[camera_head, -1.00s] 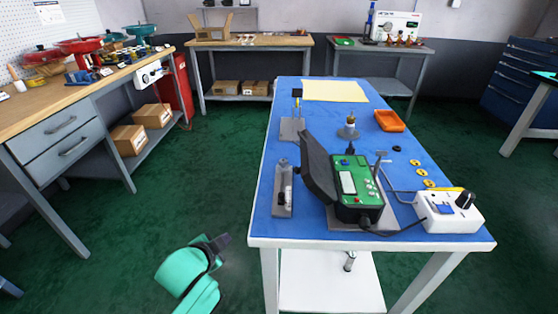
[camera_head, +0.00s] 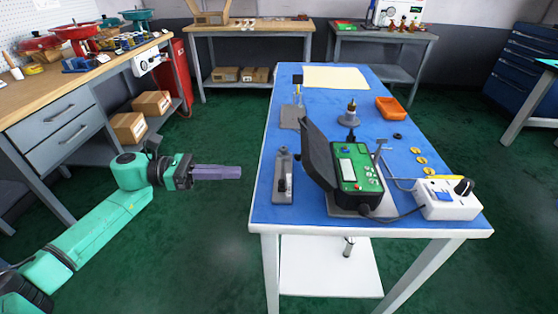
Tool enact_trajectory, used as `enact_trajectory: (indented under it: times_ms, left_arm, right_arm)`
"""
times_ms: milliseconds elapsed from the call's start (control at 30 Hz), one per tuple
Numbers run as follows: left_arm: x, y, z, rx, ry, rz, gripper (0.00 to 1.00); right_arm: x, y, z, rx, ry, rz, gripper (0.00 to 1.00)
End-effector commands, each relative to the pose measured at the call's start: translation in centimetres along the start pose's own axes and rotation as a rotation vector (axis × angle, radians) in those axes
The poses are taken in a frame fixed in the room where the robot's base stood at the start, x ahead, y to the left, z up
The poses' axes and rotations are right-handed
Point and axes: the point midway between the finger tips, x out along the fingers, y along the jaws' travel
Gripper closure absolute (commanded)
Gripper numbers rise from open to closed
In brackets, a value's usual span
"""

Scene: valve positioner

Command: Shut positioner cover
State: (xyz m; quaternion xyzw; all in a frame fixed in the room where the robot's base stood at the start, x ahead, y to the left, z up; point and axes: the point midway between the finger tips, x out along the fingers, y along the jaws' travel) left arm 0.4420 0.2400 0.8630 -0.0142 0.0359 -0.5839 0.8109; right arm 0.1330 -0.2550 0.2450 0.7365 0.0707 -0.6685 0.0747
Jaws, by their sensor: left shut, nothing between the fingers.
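The positioner (camera_head: 356,172) is a dark box with a green panel, a small display and buttons. It sits on a grey plate near the front of the blue-topped table (camera_head: 240,222). Its black cover (camera_head: 322,157) stands open, hinged on the box's left side and leaning left. My left gripper (camera_head: 238,172) is shut and empty. It points right, just left of the table's left edge, apart from the cover, with a grey fixture between them. My right gripper is not in view.
The grey fixture (camera_head: 283,180) with an upright part stands left of the cover. A second stand (camera_head: 293,115) is behind it. A white control box (camera_head: 447,200) with a black knob is cabled at the right. An orange tray (camera_head: 392,109) and yellow discs (camera_head: 421,161) lie farther back.

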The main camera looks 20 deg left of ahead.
Motion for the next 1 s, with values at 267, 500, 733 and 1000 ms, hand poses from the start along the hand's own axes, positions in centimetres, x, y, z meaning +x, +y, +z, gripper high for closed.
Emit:
enact_trajectory:
  times_ms: [267,500,733,1000]
  left_arm:
    - [6.1,-0.1,0.5,0.000,-0.005,-0.003,1.00]
    - [10.1,-0.1,2.4,-0.001,-0.005,-0.001,1.00]
    - [11.1,0.0,3.0,-0.004,-0.003,0.000,1.00]
    - [11.1,0.0,2.9,-0.005,-0.002,0.001,1.00]
  right_arm:
    - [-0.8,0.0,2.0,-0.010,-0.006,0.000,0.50]
    - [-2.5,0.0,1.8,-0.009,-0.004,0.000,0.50]
    - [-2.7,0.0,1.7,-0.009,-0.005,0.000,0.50]
    - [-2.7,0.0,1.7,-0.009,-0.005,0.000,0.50]
